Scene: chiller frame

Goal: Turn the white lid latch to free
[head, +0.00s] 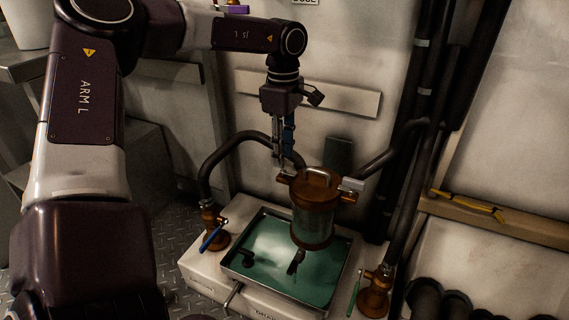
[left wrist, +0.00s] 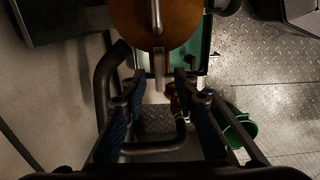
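A glass canister (head: 313,222) with a brown lid (head: 322,188) stands over a green-filled tray. A pale latch block (head: 352,185) sticks out at the lid's right side. My left gripper (head: 280,165) points down at the lid's left edge. In the left wrist view its fingers (left wrist: 158,95) are open on either side of the white bar, with gaps. My right gripper is not in view.
The tray (head: 230,268) sits on a white base with a blue-handled valve (head: 212,237) at left and a green-handled valve (head: 355,292) at right. Black hoses (head: 235,142) curve close behind the gripper. A green bucket (left wrist: 240,128) stands on the floor plate.

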